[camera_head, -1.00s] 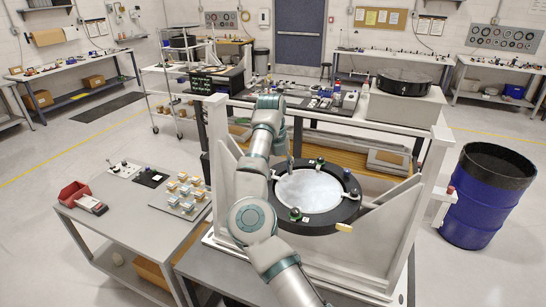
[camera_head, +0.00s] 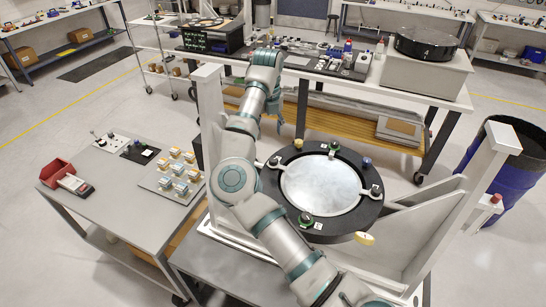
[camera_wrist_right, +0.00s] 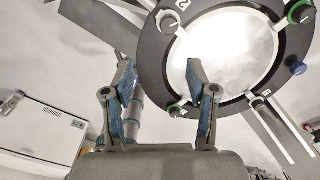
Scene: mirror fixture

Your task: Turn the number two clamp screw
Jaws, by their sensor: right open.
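The mirror fixture's black ring (camera_head: 268,188) surrounds a round pale mirror (camera_head: 320,186), with several clamps and knobs around the rim. In the right wrist view, a number two label (camera_wrist_right: 183,4) marks the ring near the top, beside a clamp screw (camera_wrist_right: 168,24) partly cut by shadow and detail too small to read. My right gripper (camera_head: 279,124) is beyond the ring's upper left side, apart from it. In the right wrist view my right gripper (camera_wrist_right: 168,85) has its fingers apart, nothing between them except background. My left gripper is not in view.
White frame posts (camera_head: 212,120) stand on both sides of the ring. A grey side table (camera_head: 110,200) with small blocks is at left, a workbench (camera_head: 330,85) behind, and a blue barrel (camera_head: 510,175) at right. A blue knob (camera_head: 367,162) and yellow knob (camera_head: 364,238) project from the ring.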

